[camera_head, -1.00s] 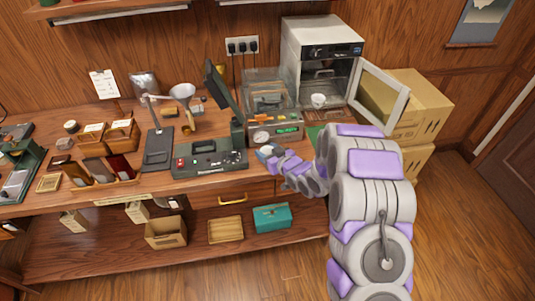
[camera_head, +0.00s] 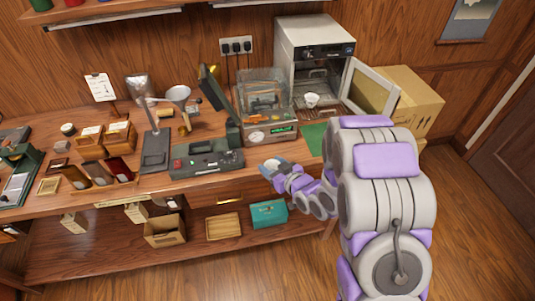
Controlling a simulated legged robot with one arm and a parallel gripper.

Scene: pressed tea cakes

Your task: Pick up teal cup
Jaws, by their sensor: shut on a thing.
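My gripper (camera_head: 270,168) is at the front edge of the workbench, right of the dark green console and below the scale. It is shut on a small blue-teal piece, which I take to be the teal cup (camera_head: 267,166). The cup is tiny here and mostly hidden by the jaws, so I cannot tell its tilt. My arm reaches to it from the right.
A dark green console (camera_head: 206,163) and a scale (camera_head: 256,137) stand close behind my gripper. An open oven (camera_head: 318,60) holds a white cup (camera_head: 311,99); its door (camera_head: 369,90) swings right. A teal box (camera_head: 268,213) sits on the lower shelf. A green mat (camera_head: 314,139) lies right.

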